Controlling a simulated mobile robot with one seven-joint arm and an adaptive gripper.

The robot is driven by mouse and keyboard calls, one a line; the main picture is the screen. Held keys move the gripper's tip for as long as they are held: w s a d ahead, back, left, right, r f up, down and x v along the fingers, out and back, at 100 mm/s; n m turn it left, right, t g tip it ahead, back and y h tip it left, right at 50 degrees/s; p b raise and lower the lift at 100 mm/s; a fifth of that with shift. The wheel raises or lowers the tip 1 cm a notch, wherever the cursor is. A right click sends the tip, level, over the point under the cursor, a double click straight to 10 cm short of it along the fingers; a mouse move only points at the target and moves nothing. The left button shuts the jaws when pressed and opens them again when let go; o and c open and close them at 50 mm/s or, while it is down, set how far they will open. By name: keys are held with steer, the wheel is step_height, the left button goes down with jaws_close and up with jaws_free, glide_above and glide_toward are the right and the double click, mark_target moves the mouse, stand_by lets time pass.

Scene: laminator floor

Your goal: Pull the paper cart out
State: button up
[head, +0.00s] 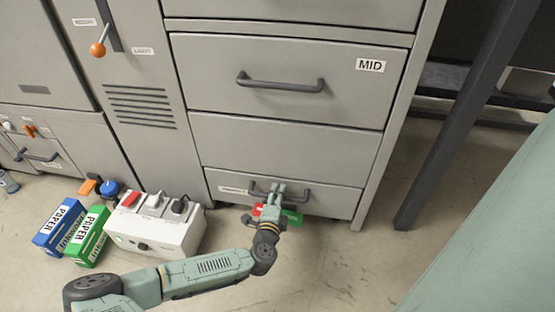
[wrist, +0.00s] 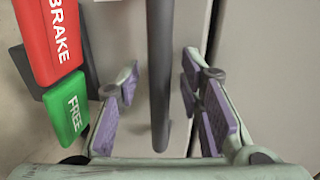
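The paper cart (head: 330,193) is the low grey front at the bottom of the cabinet, with a partly covered label at its left. It sits roughly flush under the drawer above. Its dark bar handle (head: 305,199) also shows in the wrist view (wrist: 160,50). My gripper (head: 275,190) is at the handle; in the wrist view its purple-padded fingers (wrist: 160,80) are open, one on each side of the bar, with gaps visible. A red BRAKE pedal (wrist: 50,38) and a green FREE pedal (wrist: 67,108) are beside the handle; the head view shows them partly behind my gripper.
A MID drawer (head: 300,85) is above the cart. A white switch box (head: 155,230), a blue paper pack (head: 60,227) and a green paper pack (head: 86,238) stand on the floor at left. A dark table leg (head: 450,130) is at right. Floor (head: 340,265) before the cart's right side is clear.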

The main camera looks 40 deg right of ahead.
jaws_close()
stand_by(0.3)
stand_by(0.5)
